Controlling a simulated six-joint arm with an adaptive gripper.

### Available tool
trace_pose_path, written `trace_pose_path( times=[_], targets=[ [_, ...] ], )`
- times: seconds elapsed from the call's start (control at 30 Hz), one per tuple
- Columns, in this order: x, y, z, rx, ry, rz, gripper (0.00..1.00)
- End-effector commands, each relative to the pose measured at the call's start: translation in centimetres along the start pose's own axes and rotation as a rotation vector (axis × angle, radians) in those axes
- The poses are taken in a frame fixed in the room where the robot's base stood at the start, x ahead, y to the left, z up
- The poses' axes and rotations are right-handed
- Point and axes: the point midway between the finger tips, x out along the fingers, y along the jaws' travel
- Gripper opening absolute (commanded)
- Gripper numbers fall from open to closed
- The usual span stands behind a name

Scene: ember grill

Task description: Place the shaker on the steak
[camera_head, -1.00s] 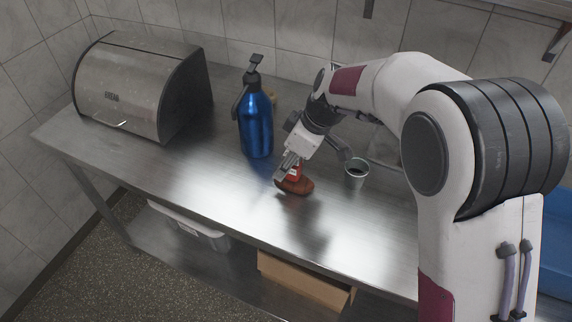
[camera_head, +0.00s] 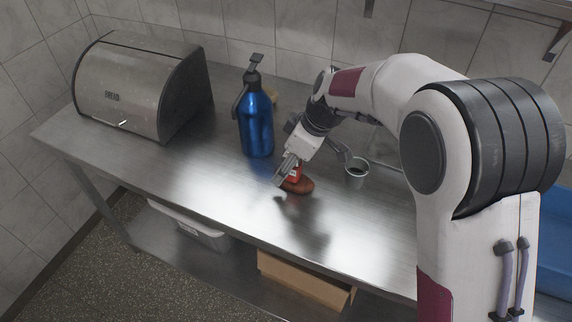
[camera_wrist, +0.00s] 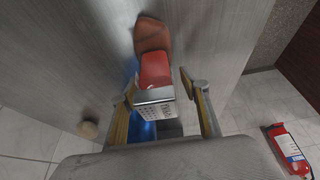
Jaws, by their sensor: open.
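The steak (camera_head: 302,186) is a reddish-brown piece lying on the steel counter. In the wrist view the steak (camera_wrist: 152,36) shows beyond the shaker. The shaker (camera_wrist: 155,72) is red with a perforated metal top facing my wrist camera. It appears to stand on the near part of the steak; the exact contact is hidden. In the head view the shaker (camera_head: 295,174) is partly covered by my gripper (camera_head: 284,171). In the wrist view my gripper (camera_wrist: 158,86) is open, with one finger on each side of the shaker and gaps visible.
A blue pump bottle (camera_head: 256,125) stands behind and left of my gripper. A metal cup (camera_head: 356,173) with dark contents stands to the right. A bread box (camera_head: 140,85) fills the counter's left end. The front left of the counter is clear.

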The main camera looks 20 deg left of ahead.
Motion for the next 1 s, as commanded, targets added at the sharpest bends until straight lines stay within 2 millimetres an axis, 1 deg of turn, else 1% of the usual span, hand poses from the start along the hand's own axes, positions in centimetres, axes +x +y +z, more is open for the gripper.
trace_pose_path(
  times=[0.17, 0.27, 0.6, 0.7, 0.83, 1.0],
  targets=[
    [-0.9, 0.1, -0.1, 0.0, 0.001, 0.002, 0.45],
    [-1.9, 0.1, -0.1, 0.0, 0.001, 0.003, 0.45],
    [-6.0, 0.1, -0.1, 0.0, 0.002, 0.003, 0.45],
    [-6.8, 0.1, -0.1, 0.0, 0.001, 0.002, 0.45],
    [-7.5, 0.1, -0.1, 0.0, 0.0, 0.002, 0.45],
    [-7.7, 0.0, -0.1, 0.0, 0.0, 0.001, 0.45]
  ],
)
